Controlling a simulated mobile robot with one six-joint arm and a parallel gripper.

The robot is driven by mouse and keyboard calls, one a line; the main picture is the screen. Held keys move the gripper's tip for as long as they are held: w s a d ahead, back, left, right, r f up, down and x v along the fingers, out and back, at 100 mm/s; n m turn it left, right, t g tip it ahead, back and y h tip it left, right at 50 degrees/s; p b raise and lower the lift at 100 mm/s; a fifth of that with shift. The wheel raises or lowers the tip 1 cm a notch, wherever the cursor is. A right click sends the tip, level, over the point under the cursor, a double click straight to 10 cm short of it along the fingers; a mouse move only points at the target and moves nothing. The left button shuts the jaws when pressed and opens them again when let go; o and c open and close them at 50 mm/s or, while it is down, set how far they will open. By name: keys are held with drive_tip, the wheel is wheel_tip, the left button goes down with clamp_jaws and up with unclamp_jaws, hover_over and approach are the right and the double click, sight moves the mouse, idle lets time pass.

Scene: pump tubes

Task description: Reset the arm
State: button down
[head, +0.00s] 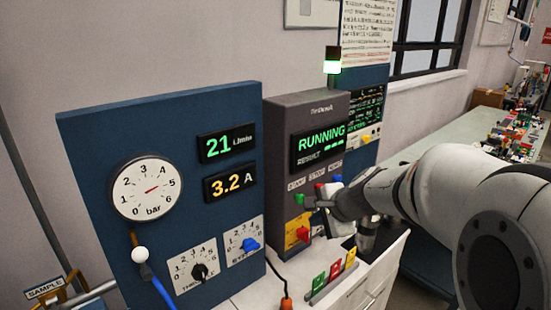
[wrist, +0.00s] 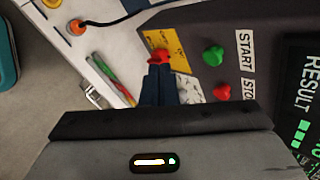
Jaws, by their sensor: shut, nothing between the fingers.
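My white arm reaches in from the right in the head view, with my gripper (head: 322,203) in front of the grey machine's (head: 283,130) lower panel. In the wrist view the dark fingers of my gripper (wrist: 158,70) are together, with nothing held between them. Their tips appear right by a red knob (wrist: 160,54) on a yellow plate (wrist: 178,45); I cannot tell whether they touch it. The red knob also shows in the head view (head: 303,233). A green button (wrist: 213,56) and a red button (wrist: 222,91) sit beside it. The machine's display (head: 320,146) reads RUNNING.
A blue panel (head: 90,150) on the left carries a pressure dial (head: 147,188), two readouts, a black knob (head: 199,272) and a blue knob (head: 250,244). Coloured cards (head: 333,273) stand in a holder on the white counter. A bench (head: 450,135) with clutter is behind my arm.

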drive_tip(key=s+f+n+g+h, duration=0.1)
drive_tip(key=s+n+g+h, duration=0.2)
drive_tip(key=s+n, duration=1.2)
drive_tip(key=s+h, duration=0.1)
drive_tip(key=s, duration=0.6)
drive_tip(key=shift+s+d+f+g, duration=0.3)
drive_tip(key=shift+d+f+g, duration=0.05)
drive_tip(key=shift+d+g, duration=0.05)
